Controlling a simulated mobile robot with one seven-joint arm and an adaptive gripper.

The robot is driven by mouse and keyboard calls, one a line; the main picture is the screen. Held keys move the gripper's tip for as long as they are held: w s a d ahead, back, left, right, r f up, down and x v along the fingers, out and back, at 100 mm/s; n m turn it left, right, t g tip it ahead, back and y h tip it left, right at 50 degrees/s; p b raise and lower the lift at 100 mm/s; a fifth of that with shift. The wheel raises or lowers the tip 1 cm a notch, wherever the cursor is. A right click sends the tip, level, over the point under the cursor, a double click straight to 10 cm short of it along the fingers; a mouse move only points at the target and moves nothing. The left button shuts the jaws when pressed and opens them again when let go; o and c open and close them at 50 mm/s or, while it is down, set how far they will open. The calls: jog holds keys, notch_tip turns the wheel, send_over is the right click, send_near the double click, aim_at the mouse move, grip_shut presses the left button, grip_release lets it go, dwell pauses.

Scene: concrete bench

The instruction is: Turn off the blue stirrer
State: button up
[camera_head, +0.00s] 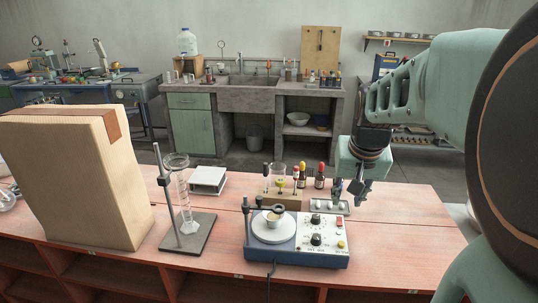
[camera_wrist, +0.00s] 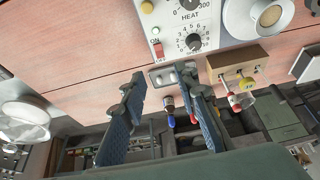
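Two dark dials and a yellow knob (camera_head: 341,244) are on the panel. My gripper (camera_head: 347,193) is open and empty, above and behind the stirrer's right side. In the wrist view my gripper's fingers (camera_wrist: 163,80) are spread apart, clear of the switch.
A metal tray (camera_head: 344,210) with small white items lies right behind the stirrer. A wooden rack (camera_head: 288,204) and several small bottles stand behind it. A stand with a glass cylinder (camera_head: 184,205) and a large cardboard box (camera_head: 75,180) are to the left. The bench's right end is clear.

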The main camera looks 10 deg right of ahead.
aim_at(339, 218)
jog(key=b+x, duration=0.5)
jog(key=x, duration=0.4)
jog(key=shift+w+d+f, duration=0.1)
jog(key=shift+w+f, duration=0.1)
jog(key=shift+f, duration=0.1)
grip_shut()
